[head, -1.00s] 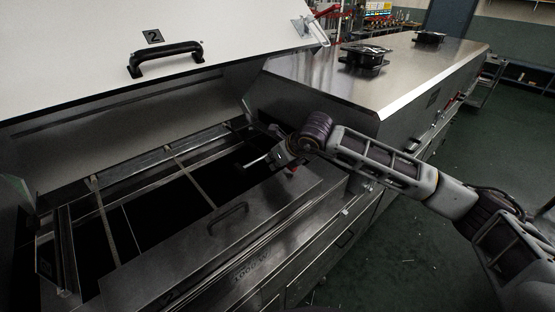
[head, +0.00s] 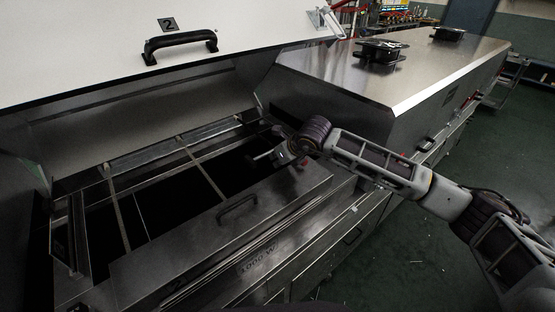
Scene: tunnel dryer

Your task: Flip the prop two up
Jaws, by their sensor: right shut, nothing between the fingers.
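The lid marked 2 (head: 110,65) stands raised over the open dryer section, with a black handle (head: 180,46) on its face. I cannot pick out prop two with certainty; it may be hidden or lost in the dark around my gripper. My right gripper (head: 268,157) is over the right end of the opening, below the lid's right end. It is small and dark in the picture, shut and empty. My left gripper is not in view.
Metal rails (head: 207,177) cross the dark opening. A front panel (head: 190,240) with a handle lies before it. The neighbouring closed hood (head: 400,75) stands close behind my right arm. The green floor (head: 400,255) at right is free.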

